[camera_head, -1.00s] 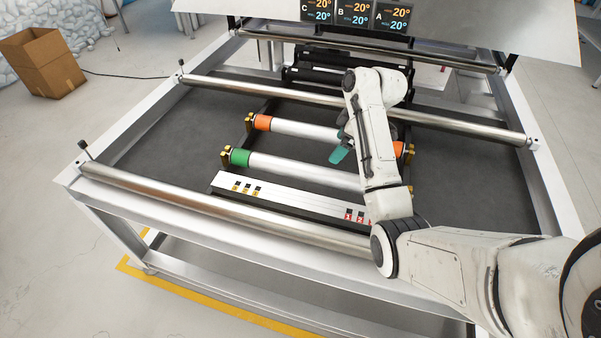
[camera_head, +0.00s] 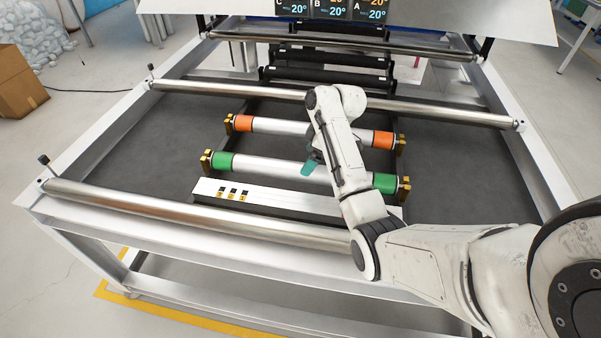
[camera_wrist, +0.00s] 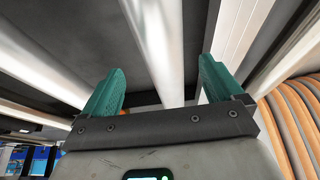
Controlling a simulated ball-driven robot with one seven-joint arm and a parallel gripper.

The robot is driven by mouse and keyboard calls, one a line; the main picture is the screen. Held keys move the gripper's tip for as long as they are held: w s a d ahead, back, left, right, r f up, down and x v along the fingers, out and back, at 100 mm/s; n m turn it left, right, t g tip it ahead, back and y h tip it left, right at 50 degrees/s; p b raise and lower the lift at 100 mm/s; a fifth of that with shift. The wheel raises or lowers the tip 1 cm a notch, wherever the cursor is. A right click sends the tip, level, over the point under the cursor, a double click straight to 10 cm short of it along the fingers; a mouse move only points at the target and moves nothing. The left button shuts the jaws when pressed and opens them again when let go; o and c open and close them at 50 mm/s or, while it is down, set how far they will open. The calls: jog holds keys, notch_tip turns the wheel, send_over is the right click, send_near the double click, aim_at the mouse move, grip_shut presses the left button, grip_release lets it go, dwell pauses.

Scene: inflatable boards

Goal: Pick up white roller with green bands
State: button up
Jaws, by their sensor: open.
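The white roller with green bands (camera_head: 270,168) lies across the holder on the machine bed, with a green band near each end and gold-coloured supports at both ends. My arm covers part of it right of the middle. My gripper (camera_head: 308,168) is by the roller's middle, with a teal finger showing in front of it in the head view. In the wrist view my gripper (camera_wrist: 160,85) is open, its two teal fingers apart, and a pale roller (camera_wrist: 158,40) runs between them. I cannot tell whether the fingers touch it.
A white roller with orange bands (camera_head: 275,127) lies parallel behind it. A white strip with small switches (camera_head: 270,198) lies in front. Long metal rollers (camera_head: 180,212) cross the frame at front and back. Dark bed surface (camera_head: 130,150) is clear on the left.

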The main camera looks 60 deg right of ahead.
jog(key=shift+p+x, duration=0.3)
jog(key=shift+x, duration=3.15)
jog(key=shift+a, duration=0.2)
jog(key=shift+s, duration=0.1)
jog(key=c, duration=1.7)
jog(key=shift+r, duration=0.1)
jog(key=shift+r, duration=0.15)
